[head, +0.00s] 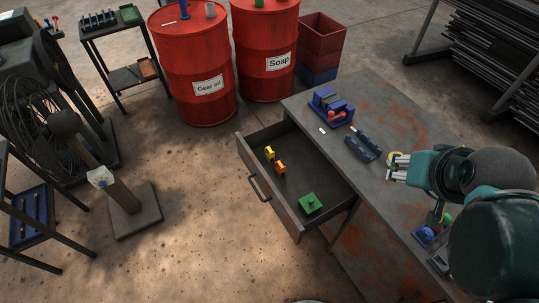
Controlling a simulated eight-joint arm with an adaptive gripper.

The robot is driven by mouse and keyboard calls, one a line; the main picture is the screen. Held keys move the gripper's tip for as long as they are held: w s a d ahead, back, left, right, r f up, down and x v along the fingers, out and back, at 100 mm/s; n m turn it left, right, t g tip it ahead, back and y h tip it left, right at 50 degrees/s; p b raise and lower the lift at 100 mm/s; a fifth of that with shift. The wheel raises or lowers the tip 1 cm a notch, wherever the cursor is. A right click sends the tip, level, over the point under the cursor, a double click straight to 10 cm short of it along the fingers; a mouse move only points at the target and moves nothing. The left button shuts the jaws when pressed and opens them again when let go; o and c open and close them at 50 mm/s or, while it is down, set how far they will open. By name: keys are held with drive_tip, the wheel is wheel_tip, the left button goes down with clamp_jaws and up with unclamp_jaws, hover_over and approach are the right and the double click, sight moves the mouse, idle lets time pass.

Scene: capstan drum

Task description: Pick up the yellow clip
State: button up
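A small yellow object (269,153), which looks like the yellow clip, lies in the open drawer (318,231) near its back left side. An orange object (281,168) of similar size lies just beside it, nearer the drawer's middle. My gripper (392,170) is over the workbench at the right, well apart from the drawer and pointing left. Its fingers are small in the view, so I cannot tell whether they are open. A small yellow patch shows by the fingers; I cannot tell what it belongs to.
A green block (311,203) sits in the drawer's near end. The rusty workbench (381,208) carries a blue vise-like tool (331,106) and a dark tray (362,145). Red drums (196,65) stand behind.

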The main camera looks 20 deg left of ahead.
drive_tip(key=shift+w, duration=0.1)
idle(0.3)
drive_tip(key=w+a+f+n+g+b, duration=0.25)
drive_tip(key=w+a, duration=0.65)
drive_tip(key=w, duration=0.5)
drive_tip(key=n+g+b, duration=0.3)
drive_tip(key=n+b, duration=0.1)
drive_tip(key=b, duration=0.2)
hover_over(270, 150)
drive_tip(key=s+d, duration=0.2)
drive_tip(key=d, duration=1)
wheel_tip(270, 150, down, 23)
drive_tip(key=a+f, duration=0.3)
drive_tip(key=f, duration=0.3)
drive_tip(key=w+a+f+n+g+b, duration=0.1)
drive_tip(key=a+f, duration=0.3)
drive_tip(key=f, duration=0.2)
drive_tip(key=a+f+n+b, duration=0.1)
drive_tip(key=a+f, duration=0.3)
drive_tip(key=f, duration=0.2)
drive_tip(key=shift+w+a+f+n+g, duration=0.2)
drive_tip(key=shift+w+f+n+g, duration=0.05)
drive_tip(key=shift+w+g, duration=0.15)
drive_tip(key=shift+a+f, duration=0.25)
drive_tip(key=shift+f, duration=0.25)
drive_tip(key=shift+f, duration=0.1)
